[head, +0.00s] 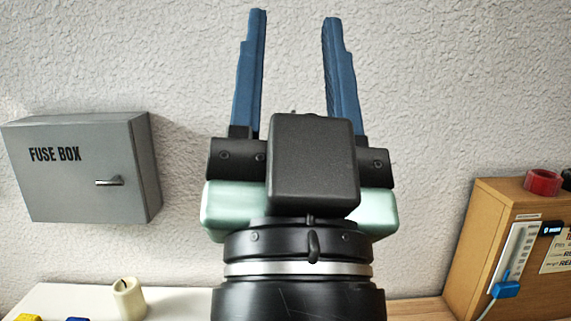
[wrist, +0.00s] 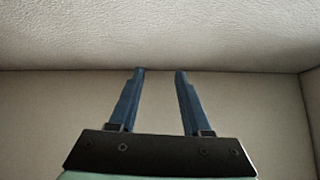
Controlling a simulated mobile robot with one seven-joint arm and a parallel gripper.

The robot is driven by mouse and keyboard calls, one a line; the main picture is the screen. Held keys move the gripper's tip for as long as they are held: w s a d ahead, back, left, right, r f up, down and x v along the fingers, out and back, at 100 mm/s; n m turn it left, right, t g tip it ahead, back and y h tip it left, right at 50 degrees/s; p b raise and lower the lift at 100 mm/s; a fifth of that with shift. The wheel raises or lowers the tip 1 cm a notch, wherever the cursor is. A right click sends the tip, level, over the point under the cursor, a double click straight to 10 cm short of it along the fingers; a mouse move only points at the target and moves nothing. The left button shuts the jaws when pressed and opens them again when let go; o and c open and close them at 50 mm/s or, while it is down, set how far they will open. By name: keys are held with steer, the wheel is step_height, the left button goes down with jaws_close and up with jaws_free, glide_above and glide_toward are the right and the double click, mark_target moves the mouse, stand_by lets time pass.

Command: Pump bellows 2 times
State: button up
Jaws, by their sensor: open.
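My gripper (head: 296,20) points upward in front of the textured wall in the head view, with its two blue fingers apart and nothing between them. It also shows in the wrist view (wrist: 160,72), open and empty, with only plain pale surfaces beyond the fingertips. I see no bellows in either view. My gripper and arm hide the middle of the head view.
A grey fuse box (head: 85,168) hangs on the wall at left. A wooden cabinet (head: 470,235) with a slider scale (head: 513,262) and a red round item (head: 543,182) on top stands at right. A cream candle (head: 129,299) stands on a white surface (head: 60,298) at lower left.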

steer(key=w+d+f+m+g+p, duration=0.3)
steer(key=w+f+m+p, duration=0.15)
steer(key=f, duration=0.35)
steer(key=w+d+f+m+g+p, duration=0.2)
steer(key=w+f+m+p, duration=0.3)
steer(key=f, duration=0.4)
steer(key=s+d+f+m+g+h+p, duration=0.1)
steer(key=s+d+f+m+g+p, duration=0.1)
steer(key=f+m, duration=0.3)
steer(key=s+d+f+m+g+h+p, duration=0.1)
steer(key=s+f+m, duration=0.4)
steer(key=f, duration=0.8)
steer(key=s+d+f+m+g+h+p, duration=0.1)
steer(key=s+d+f+m+g+p, duration=0.1)
steer(key=f+m, duration=0.4)
steer(key=shift+s+d+f+m+g+h+p, duration=0.2)
steer(key=shift+s+d+f+g, duration=0.25)
steer(key=shift+d+f, duration=0.3)
steer(key=shift+s+d+f+m+g+h+p, duration=0.1)
steer(key=shift+s+d+f+g+h+p, duration=0.1)
steer(key=shift+s+d+f+g, duration=0.35)
steer(key=b+x, duration=0.1)
steer(key=x, duration=1.2)
steer(key=shift+w, duration=0.1)
jaws_close()
